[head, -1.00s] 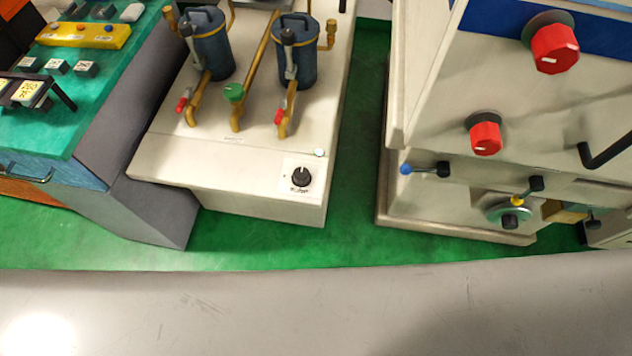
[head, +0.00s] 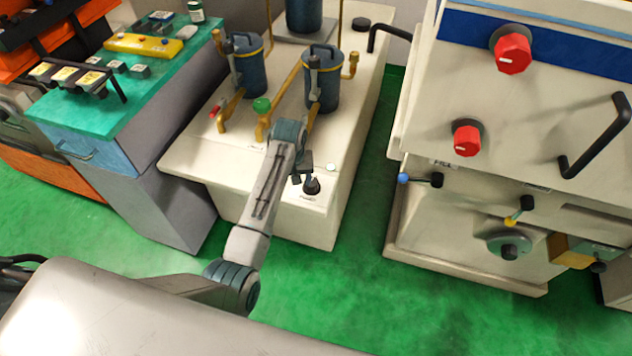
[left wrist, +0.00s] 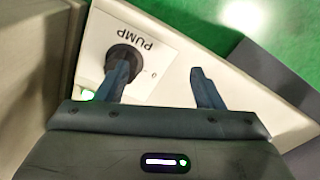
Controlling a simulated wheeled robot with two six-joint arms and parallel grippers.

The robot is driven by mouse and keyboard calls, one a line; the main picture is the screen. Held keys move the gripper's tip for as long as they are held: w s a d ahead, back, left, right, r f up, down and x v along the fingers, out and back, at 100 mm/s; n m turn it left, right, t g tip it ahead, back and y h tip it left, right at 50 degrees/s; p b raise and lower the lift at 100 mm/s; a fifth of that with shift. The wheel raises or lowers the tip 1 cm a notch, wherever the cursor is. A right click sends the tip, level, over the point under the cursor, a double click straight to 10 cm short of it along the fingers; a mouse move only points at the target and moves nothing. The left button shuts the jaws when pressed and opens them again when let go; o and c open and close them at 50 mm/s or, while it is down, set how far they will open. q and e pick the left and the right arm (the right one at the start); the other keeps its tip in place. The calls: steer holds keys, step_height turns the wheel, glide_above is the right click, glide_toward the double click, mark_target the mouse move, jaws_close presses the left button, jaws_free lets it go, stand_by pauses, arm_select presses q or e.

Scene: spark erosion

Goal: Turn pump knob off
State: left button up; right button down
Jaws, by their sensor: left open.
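The black pump knob (head: 312,187) sits on the front of the white pump cabinet (head: 290,222). In the left wrist view the knob (left wrist: 122,57) is on a white plate (left wrist: 160,62) marked PUMP, upside down, with a 0 mark beside it. My left gripper (head: 303,173) is open just beside the knob. In the left wrist view the jaws of my left gripper (left wrist: 162,80) are apart. One fingertip overlaps the knob's edge; the other is over bare panel. I cannot tell whether the finger touches it. The knob's pointer is hidden. My right gripper is not in view.
Blue filter canisters (head: 322,80), brass pipes and a green valve knob (head: 262,105) stand on the cabinet, close to my left arm. A green-topped bench (head: 130,95) is on the left. A machine with red knobs (head: 512,53) is on the right. Green floor separates them.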

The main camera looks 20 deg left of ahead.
mark_target(312, 185)
arm_select(q)
steer(key=w+d+r, duration=0.4)
steer(key=r, duration=0.3)
steer(key=shift+n+g, duration=0.3)
steer(key=f, duration=0.3)
steer(key=f+p, duration=0.1)
steer(key=f, duration=0.7)
steer(key=shift+w+a, duration=0.1)
steer(key=shift+w, duration=0.15)
steer(key=shift+r, duration=0.1)
steer(key=c, duration=1)
